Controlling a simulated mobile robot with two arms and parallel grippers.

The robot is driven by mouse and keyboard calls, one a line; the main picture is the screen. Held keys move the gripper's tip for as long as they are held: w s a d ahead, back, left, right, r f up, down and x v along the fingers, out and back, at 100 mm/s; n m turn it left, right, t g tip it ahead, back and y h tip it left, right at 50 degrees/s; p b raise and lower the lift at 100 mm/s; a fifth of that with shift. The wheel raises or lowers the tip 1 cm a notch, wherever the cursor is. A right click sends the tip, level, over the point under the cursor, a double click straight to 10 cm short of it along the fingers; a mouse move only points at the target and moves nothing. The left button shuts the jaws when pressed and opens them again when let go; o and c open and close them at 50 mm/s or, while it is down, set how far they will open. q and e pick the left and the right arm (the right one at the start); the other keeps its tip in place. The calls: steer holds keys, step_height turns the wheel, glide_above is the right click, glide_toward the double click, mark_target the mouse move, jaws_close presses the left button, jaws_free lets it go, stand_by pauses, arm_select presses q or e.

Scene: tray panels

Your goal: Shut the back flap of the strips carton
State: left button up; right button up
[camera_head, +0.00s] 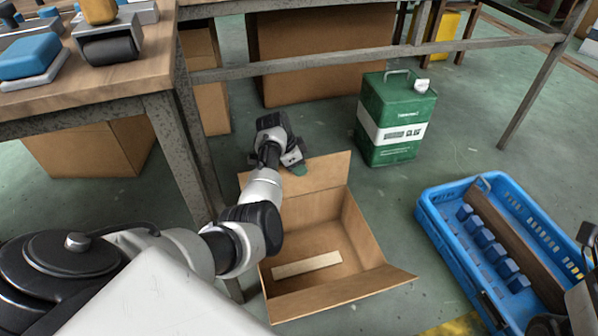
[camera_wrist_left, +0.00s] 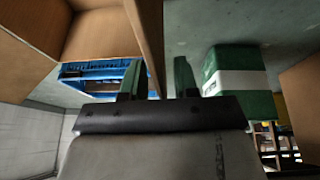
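The strips carton (camera_head: 362,235) stands open on the floor, with a pale strip (camera_head: 307,265) lying inside. Its back flap (camera_head: 325,174) stands raised at the far side. The front flap (camera_head: 340,296) is folded outward. My left arm reaches over the carton and hides its left side. My left gripper (camera_head: 297,168) is at the back flap's top edge. In the left wrist view its green-padded fingers (camera_wrist_left: 158,80) are apart, and the flap (camera_wrist_left: 150,35) shows edge-on between them. I cannot tell whether they touch it. Part of what seems my right gripper shows at the right edge, its fingers unclear.
A green canister (camera_head: 395,118) stands behind the carton to the right. A blue crate (camera_head: 440,210) with blue blocks and a brown board is at right. A workbench (camera_head: 150,75) is at left, its metal leg close to my left arm. Larger boxes stand behind.

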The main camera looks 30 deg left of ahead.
arm_select(q)
steer(key=shift+w+d+f, duration=0.1)
steer(key=shift+f, duration=0.1)
jaws_close()
stand_by(0.3)
